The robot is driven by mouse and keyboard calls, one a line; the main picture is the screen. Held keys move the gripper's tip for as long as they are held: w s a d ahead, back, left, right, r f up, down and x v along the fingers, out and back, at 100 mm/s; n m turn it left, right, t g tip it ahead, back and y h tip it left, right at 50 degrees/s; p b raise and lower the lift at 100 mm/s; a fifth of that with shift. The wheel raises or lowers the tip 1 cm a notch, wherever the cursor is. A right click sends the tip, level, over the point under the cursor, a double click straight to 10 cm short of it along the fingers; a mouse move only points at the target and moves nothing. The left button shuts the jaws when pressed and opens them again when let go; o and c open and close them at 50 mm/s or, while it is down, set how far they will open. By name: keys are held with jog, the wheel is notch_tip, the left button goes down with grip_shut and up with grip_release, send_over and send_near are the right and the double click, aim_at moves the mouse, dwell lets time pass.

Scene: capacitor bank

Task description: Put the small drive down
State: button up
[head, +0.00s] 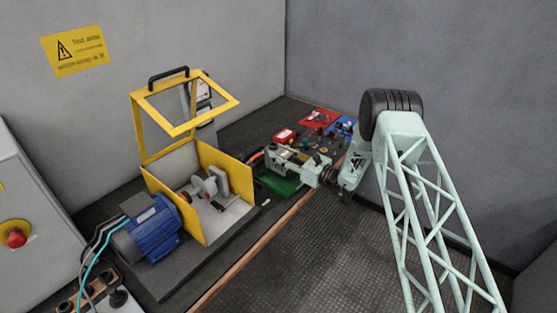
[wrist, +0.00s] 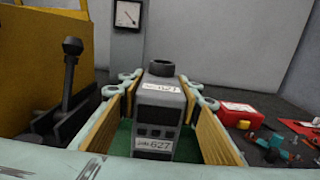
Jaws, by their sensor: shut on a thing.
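The small drive (wrist: 158,112) is a grey box with white labels and dark panels, seen upright in the middle of the wrist view. My gripper (wrist: 159,82) is shut on it, with a tan-padded finger on each side. In the head view my gripper (head: 297,162) is at the far part of the bench, above or at a green mat (head: 276,183). The mat also shows around the drive in the wrist view (wrist: 122,138). The drive's lower end is hidden, so I cannot tell if it touches the mat.
A yellow-framed guard box (head: 172,165) with a raised lid and a blue motor (head: 150,230) stand left of my gripper. A dark lever (wrist: 70,75) is close on the left. A red box (wrist: 240,116) and small parts lie to the right.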

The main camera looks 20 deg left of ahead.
jog(key=shift+f, duration=1.55)
jog(key=shift+f+b, duration=0.2)
jog(key=shift+b, duration=0.15)
jog(key=o, duration=1.2)
jog(key=shift+c, duration=0.2)
jog(key=shift+r, duration=0.15)
jog(key=p+v, duration=0.1)
jog(key=v, duration=1.1)
